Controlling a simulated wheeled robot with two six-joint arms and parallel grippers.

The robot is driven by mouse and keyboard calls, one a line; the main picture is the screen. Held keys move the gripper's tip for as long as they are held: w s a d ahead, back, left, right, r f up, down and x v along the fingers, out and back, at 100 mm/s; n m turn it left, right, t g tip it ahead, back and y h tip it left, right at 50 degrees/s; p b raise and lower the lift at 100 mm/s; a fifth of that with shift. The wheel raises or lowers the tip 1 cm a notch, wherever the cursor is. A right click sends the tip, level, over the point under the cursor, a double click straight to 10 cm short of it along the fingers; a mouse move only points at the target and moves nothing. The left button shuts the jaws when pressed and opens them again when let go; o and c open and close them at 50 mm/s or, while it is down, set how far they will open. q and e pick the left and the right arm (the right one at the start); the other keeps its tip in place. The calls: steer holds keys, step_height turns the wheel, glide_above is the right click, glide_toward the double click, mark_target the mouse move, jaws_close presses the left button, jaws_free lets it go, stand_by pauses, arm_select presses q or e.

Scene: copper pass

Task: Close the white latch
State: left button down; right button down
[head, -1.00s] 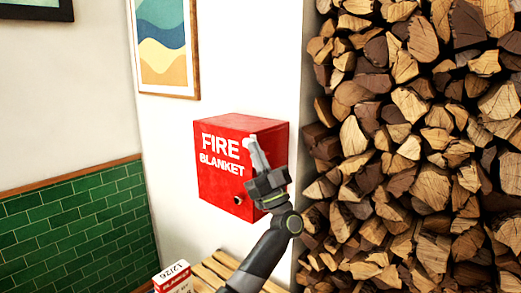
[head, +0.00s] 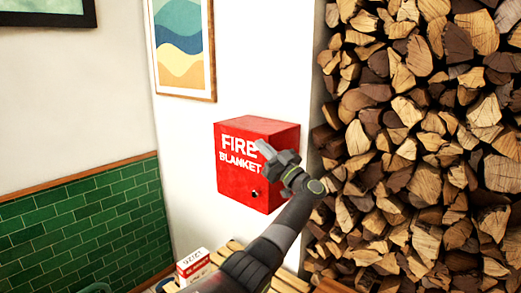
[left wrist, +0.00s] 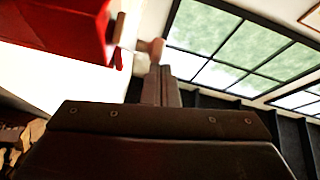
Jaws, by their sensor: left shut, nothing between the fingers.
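The red fire blanket box (head: 237,185) hangs on the white wall in the head view, with white lettering and a small dark round knob (head: 254,193) low on its front. My left gripper (head: 262,149) is in front of the box's upper right part, shut and empty. My right gripper is not in view.
Stacked firewood (head: 420,150) fills the right side, close to my left arm. A slatted wooden surface (head: 285,280) lies below the box, with a red and white carton (head: 193,266) on it. A framed picture (head: 183,45) hangs above left.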

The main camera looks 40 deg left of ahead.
arm_select(q)
steer(key=shift+w+a+f+h+p, duration=0.1)
steer(key=shift+w+a+h+p, duration=0.05)
steer(key=shift+a+p, duration=0.4)
steer(key=shift+w+a+f+h+p, duration=0.1)
steer(key=shift+a+h+p, duration=0.05)
steer(key=shift+a+p, duration=0.4)
steer(key=shift+f, duration=0.1)
stand_by(0.6)
stand_by(0.4)
